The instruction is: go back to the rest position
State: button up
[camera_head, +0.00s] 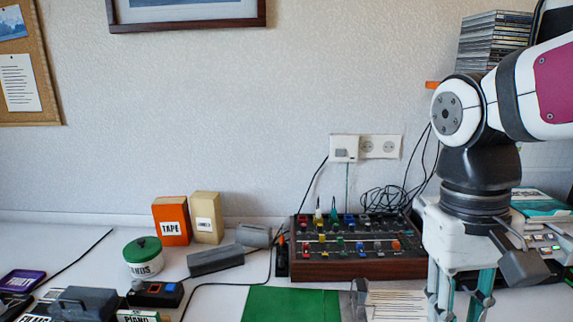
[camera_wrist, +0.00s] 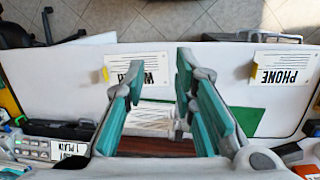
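My gripper (camera_head: 460,305) hangs fingers-down at the right of the head view, in front of the wall and to the right of the mixer-like panel. Its teal fingers stand apart. In the wrist view the gripper (camera_wrist: 158,78) also shows a wide gap between its fingers, with nothing clamped between them. A pale, striped stack (camera_wrist: 150,118) shows behind the gap. It also shows in the head view (camera_head: 397,305), left of the fingers. The lower finger ends are cut off in the head view.
The knobbed panel (camera_head: 345,265) stands left of my gripper, with the green mat (camera_head: 290,305) before it. An orange TAPE box (camera_head: 171,221), a green-lidded pot (camera_head: 143,257) and grey blocks (camera_head: 215,260) are further left. A disc stack (camera_head: 494,40) rises behind my arm.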

jog(key=s+a+f+t+y, duration=0.1)
jog(key=s+f+t, duration=0.2)
jog(key=s, duration=0.7)
notch_tip(320, 180, up, 15)
jog(key=t+p, duration=0.2)
jog(key=p, duration=1.1)
jog(key=shift+w+r+t, duration=0.15)
jog(key=shift+w+t, duration=0.05)
jog(key=shift+t, duration=0.1)
